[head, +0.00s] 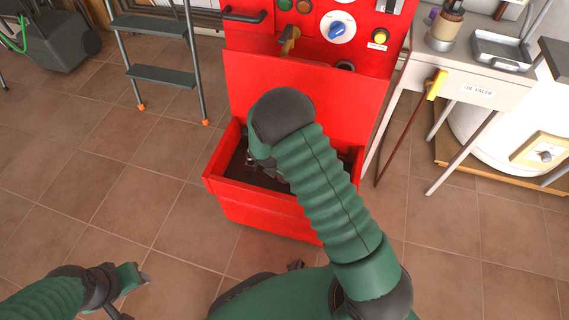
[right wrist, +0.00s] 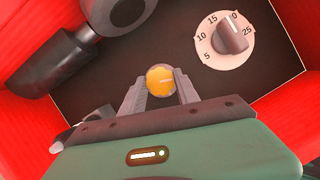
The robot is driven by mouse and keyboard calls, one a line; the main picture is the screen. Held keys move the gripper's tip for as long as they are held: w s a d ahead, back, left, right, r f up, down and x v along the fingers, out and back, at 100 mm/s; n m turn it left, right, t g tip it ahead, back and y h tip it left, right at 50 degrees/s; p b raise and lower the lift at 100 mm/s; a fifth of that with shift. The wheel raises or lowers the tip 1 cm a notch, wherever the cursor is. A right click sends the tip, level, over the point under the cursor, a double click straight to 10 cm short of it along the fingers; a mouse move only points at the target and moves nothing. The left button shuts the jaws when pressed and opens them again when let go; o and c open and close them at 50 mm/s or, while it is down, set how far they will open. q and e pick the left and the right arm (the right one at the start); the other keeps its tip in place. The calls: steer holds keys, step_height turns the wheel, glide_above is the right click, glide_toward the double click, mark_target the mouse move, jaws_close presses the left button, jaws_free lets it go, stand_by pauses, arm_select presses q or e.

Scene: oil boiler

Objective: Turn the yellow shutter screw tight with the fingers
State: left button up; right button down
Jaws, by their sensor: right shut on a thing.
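The yellow shutter screw (right wrist: 160,80) shows in the right wrist view as a small round yellow-orange knob on a dark panel. My right gripper (right wrist: 161,87) has its two grey fingers on either side of the screw and is shut on it. In the head view my right arm reaches down into the red box, and my right gripper (head: 258,160) is mostly hidden behind the arm. My left gripper (head: 130,282) is at the lower left of the head view, over the floor and away from the box. Its fingers are too unclear to judge.
A dial with numbers (right wrist: 224,40) sits right of the screw. A dark grey cylindrical part (right wrist: 62,62) lies to the left. Red box walls (right wrist: 292,22) enclose the panel closely. A step ladder (head: 160,75) and a table with an oil valve label (head: 470,86) flank the red cabinet (head: 300,95).

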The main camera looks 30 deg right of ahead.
steer(key=m+p, duration=0.1)
steer(key=m+g+p, duration=0.1)
steer(key=m+p, duration=0.1)
steer(key=shift+w+r+m+g+p, duration=0.15)
steer(key=shift+r+m+g+p, duration=0.15)
steer(key=shift+m+p, duration=0.1)
steer(key=shift+a+f+m+g+p, duration=0.15)
steer(key=shift+m+g+p, duration=0.25)
steer(key=shift+m, duration=0.5)
steer(key=shift+w+f+m+p, duration=0.1)
steer(key=shift+m+p, duration=0.25)
steer(key=shift+m, duration=0.55)
steer(key=m+g, duration=0.1)
steer(key=m, duration=0.1)
steer(key=shift+w+f+m+y, duration=0.1)
steer(key=shift+m+y, duration=0.2)
steer(key=shift+d+m+g+y, duration=0.1)
steer(key=shift+m+g+y, duration=0.25)
steer(key=shift+m, duration=0.65)
steer(key=shift+d+m+g+y, duration=0.15)
steer(key=shift+m+g, duration=0.3)
steer(key=shift+m, duration=0.55)
steer(key=shift+w, duration=0.1)
steer(key=c, duration=0.9)
jaws_free()
